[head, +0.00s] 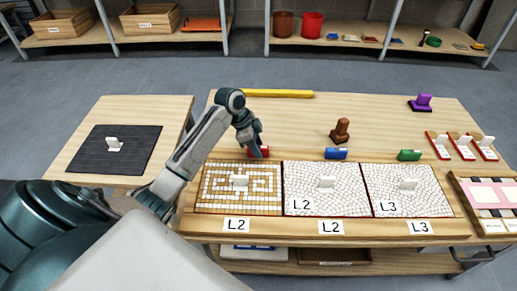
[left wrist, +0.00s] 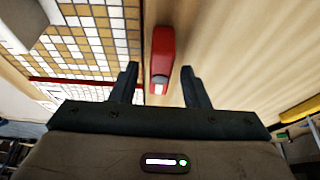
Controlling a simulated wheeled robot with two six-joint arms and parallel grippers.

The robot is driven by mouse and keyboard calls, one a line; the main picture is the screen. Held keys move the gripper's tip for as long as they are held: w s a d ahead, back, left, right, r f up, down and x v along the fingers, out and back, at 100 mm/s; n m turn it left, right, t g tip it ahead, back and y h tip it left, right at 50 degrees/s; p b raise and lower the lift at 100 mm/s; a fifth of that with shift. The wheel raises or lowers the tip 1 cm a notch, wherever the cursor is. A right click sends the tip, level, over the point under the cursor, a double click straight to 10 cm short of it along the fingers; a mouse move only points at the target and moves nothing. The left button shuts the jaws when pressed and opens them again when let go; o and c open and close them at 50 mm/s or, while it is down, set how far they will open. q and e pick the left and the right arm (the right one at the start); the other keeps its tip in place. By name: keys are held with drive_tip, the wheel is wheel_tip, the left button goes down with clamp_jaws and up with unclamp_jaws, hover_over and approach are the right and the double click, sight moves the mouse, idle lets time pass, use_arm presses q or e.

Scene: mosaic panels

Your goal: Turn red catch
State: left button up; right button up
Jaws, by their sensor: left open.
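The red catch (head: 262,151) sits on the table just behind the patterned tan and white mosaic panel (head: 213,206), partly hidden by my gripper in the head view. In the left wrist view the red catch (left wrist: 162,60) shows as a long red block with a pale and dark end. My left gripper (head: 257,150) is over the catch. In the left wrist view the open fingers of my left gripper (left wrist: 160,82) stand on either side of the catch's near end, with a gap on both sides. My right gripper is not in view.
White panels (head: 327,205) (head: 425,207) lie to the right, with a blue catch (head: 336,154) and a green catch (head: 409,155) behind them. A brown stamp-like block (head: 341,131), a purple block (head: 422,103) and a yellow bar (head: 278,93) stand farther back. A dark mat (head: 90,150) lies left.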

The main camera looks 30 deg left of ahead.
use_arm(q)
drive_tip(key=shift+w+d+f, duration=0.15)
drive_tip(key=shift+d+f, duration=0.05)
drive_tip(key=shift+f, duration=0.45)
clamp_jaws()
drive_tip(key=shift+r, duration=0.1)
